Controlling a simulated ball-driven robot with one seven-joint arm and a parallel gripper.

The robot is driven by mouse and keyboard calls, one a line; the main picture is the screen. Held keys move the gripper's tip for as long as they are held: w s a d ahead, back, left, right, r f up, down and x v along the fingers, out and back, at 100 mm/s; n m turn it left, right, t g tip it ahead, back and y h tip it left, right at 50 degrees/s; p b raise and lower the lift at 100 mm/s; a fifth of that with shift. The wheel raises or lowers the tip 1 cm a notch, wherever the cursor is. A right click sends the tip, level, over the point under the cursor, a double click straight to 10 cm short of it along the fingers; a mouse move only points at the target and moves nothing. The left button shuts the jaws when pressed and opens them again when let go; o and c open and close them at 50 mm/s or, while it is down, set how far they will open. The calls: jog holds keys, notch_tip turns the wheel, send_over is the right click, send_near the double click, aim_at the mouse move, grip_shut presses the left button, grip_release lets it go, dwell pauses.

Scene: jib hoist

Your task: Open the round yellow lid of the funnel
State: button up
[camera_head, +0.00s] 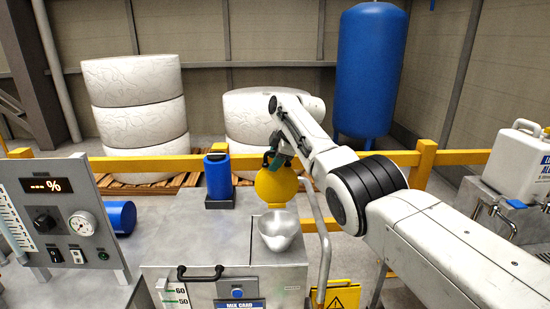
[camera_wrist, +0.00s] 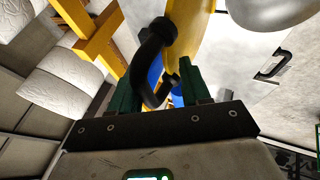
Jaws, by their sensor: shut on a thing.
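The round yellow lid (camera_head: 276,187) stands about upright at the back of the metal funnel (camera_head: 281,235), whose mouth is uncovered. The funnel is set in the grey cabinet top. My gripper (camera_head: 275,158) is at the top of the lid. In the wrist view, the green fingers of my gripper (camera_wrist: 160,82) are around the lid's curved black handle (camera_wrist: 150,58) and shut on it. The yellow lid (camera_wrist: 193,40) shows behind the handle, and part of the funnel (camera_wrist: 270,10) shows at the top right.
A blue canister (camera_head: 218,176) stands left of the lid. A grey panel with gauges (camera_head: 60,215) and a blue cylinder (camera_head: 120,216) are further left. A curved metal rail (camera_head: 322,235) rises right of the funnel. A yellow barrier (camera_head: 150,163) runs behind. The cabinet's front left top is clear.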

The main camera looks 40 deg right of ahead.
jog(key=shift+f, duration=0.1)
jog(key=shift+s+r, duration=0.15)
jog(key=shift+r, duration=0.2)
jog(key=b+v, duration=0.2)
jog(key=v, duration=0.8)
jog(key=shift+s, duration=0.1)
dwell(0.4)
